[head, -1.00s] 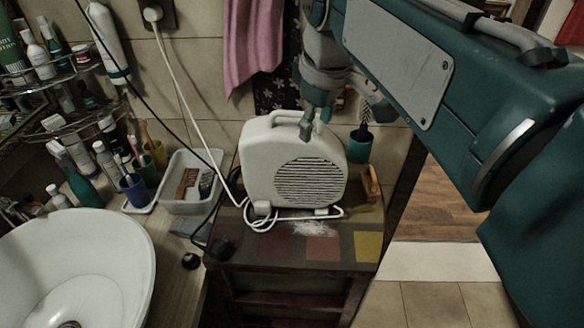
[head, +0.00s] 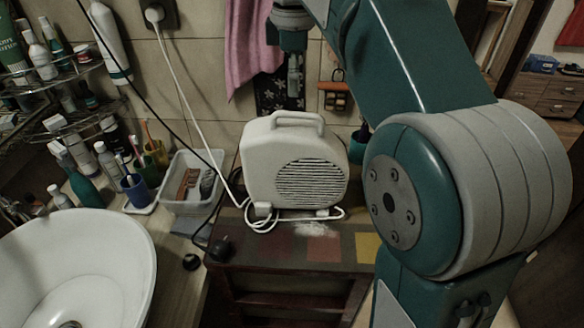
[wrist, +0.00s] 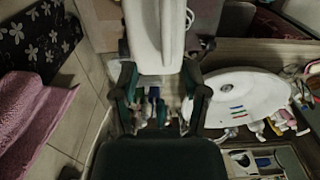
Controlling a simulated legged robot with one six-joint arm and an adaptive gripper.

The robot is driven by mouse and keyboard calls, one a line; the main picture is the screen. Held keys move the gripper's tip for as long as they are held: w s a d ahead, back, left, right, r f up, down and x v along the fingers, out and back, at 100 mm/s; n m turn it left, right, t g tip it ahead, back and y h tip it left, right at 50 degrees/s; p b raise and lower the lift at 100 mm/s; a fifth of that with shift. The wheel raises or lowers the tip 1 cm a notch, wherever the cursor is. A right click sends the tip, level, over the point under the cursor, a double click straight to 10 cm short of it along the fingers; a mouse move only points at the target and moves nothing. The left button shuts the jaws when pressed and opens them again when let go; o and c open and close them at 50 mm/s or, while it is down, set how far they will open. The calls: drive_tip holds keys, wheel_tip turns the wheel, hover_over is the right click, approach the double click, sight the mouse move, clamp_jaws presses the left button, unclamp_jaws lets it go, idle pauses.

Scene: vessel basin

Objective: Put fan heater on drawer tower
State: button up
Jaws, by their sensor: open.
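The fan heater (head: 262,175) is a cream box with a round grille and a top handle. It stands upright on the drawer tower (head: 290,278), whose dark top has coloured squares. Its white cable and plug (head: 264,212) lie coiled in front of it on the tower top. My gripper (head: 294,78) is above and behind the heater's handle, apart from it in the head view. In the wrist view my open gripper (wrist: 162,62) has one finger on each side of the heater's pale body (wrist: 150,30) in the picture, and nothing is gripped.
A white basin (head: 100,255) is at the left. A clear tray (head: 190,205) and cups with brushes stand between it and the tower. A teal cup is partly hidden behind my arm. A pink towel (head: 250,45) hangs on the wall behind. A white cord runs down from the socket.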

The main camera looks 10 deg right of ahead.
sight(292, 114)
drive_tip(key=shift+s+a+f, duration=0.15)
drive_tip(key=shift+f, duration=1.55)
drive_tip(key=shift+s+a+f, duration=0.1)
drive_tip(key=shift+f, duration=1.6)
clamp_jaws()
